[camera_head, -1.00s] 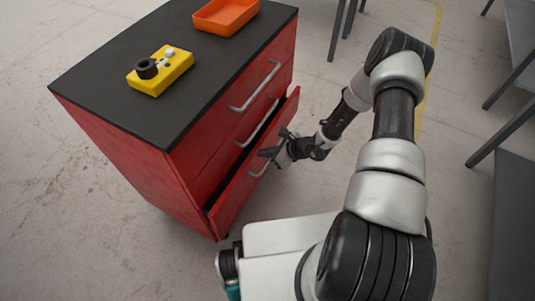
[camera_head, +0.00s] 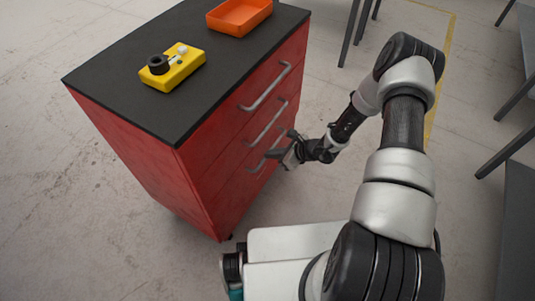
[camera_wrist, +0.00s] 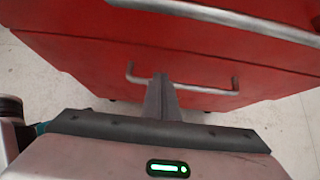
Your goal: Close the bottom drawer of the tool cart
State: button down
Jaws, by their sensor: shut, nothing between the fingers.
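The red tool cart (camera_head: 150,150) has a dark top and three drawers with metal bar handles. The bottom drawer (camera_head: 232,198) looks flush with the cart front in the head view, with no gap showing above it. Its handle (camera_wrist: 190,85) runs across the wrist view behind my fingertips. My gripper (camera_head: 277,152) is shut and empty, with its fingers pointing at the bottom drawer's front near the handle. In the wrist view my gripper (camera_wrist: 162,84) is also seen closed in front of the drawer. Whether the fingertips touch the drawer I cannot tell.
A yellow box with a black knob (camera_head: 172,67) and an orange tray (camera_head: 240,16) sit on the cart top. Grey table legs (camera_head: 352,28) stand behind the cart, and grey furniture (camera_head: 510,220) is at the right. The floor around the cart is mostly clear.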

jog(key=f+p+v, duration=0.1)
jog(key=p+v, duration=0.1)
jog(key=v, duration=0.9)
jog(key=s+a+r+n+g, duration=0.15)
jog(key=r+n, duration=0.55)
jog(key=r, duration=0.7)
jog(key=s+a+r+n+g, duration=0.1)
jog(key=s+a+r+n, duration=0.15)
jog(key=r+n, duration=0.75)
jog(key=s+d+r+n+t+h, duration=0.3)
jog(key=s+r+n+h, duration=0.5)
jog(key=s+r, duration=1.05)
notch_tip(320, 180, up, 18)
jog(key=w+d+p, duration=0.1)
jog(key=p, duration=1.5)
jog(key=shift+d+r, duration=0.2)
jog(key=shift+d, duration=0.2)
